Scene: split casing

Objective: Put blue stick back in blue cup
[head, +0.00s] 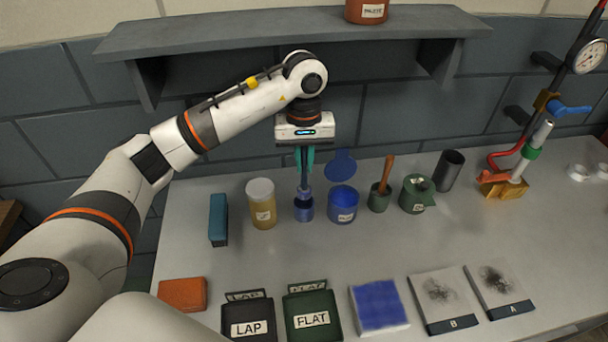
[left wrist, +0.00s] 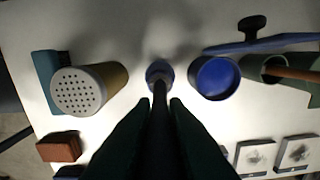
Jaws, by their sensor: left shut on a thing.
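The blue stick (head: 304,209) has a dark shaft and a wider blue foot. My left gripper (head: 305,160) is shut on its upper shaft, and the stick hangs upright, foot down. I cannot tell whether the foot touches the bench. In the left wrist view the blue foot (left wrist: 159,70) shows beyond the dark fingers (left wrist: 158,105). The blue cup (head: 343,208) stands just right of the stick, apart from it, with its round blue lid (head: 341,164) raised behind. Its open mouth shows in the left wrist view (left wrist: 215,77). My right gripper is not in view.
A tan shaker (head: 262,208) and teal block (head: 218,219) stand left of the stick. Right of the cup are a green pot with a wooden handle (head: 379,198), a green can (head: 416,194) and a dark cylinder (head: 449,170). A shelf (head: 290,34) overhangs behind.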

